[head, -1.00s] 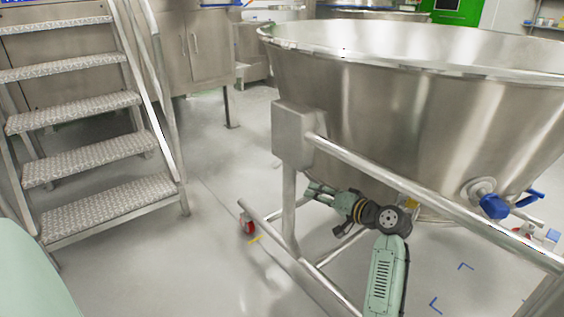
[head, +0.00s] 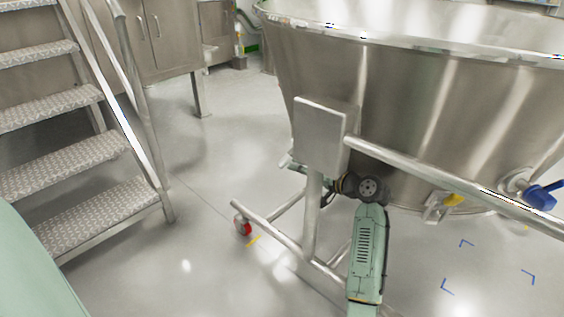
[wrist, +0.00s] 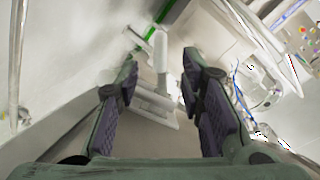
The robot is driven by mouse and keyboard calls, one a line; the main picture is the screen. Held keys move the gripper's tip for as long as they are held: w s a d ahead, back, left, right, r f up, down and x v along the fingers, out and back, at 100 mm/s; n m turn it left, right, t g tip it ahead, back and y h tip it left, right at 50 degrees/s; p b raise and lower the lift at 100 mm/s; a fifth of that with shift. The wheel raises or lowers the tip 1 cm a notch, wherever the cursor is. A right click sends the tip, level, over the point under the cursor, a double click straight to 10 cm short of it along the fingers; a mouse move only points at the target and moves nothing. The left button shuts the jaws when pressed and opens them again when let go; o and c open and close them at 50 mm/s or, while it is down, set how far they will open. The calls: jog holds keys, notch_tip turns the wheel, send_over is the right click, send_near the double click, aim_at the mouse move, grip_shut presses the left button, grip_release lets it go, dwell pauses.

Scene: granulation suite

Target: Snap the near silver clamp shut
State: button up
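No part can be surely made out as the near silver clamp. A small silver fitting with a yellow piece (head: 440,206) sits under the lower edge of the big steel bowl (head: 400,110), to the right of my arm; I cannot tell if it is a clamp. My gripper (wrist: 160,66) is open in the wrist view, its two dark-padded fingers wide apart with nothing held between them. Beyond them are blurred pale bars. In the head view my gripper (head: 292,165) is small and partly hidden by the bowl stand's upright, left of the fitting.
A blue-handled valve (head: 540,196) is at right. Metal steps (head: 75,165) stand at left. Floor between steps and stand is clear.

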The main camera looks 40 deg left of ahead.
aim_at(287, 163)
jog(key=x, duration=0.8)
jog(key=shift+b, duration=0.35)
grip_shut()
dwell(0.4)
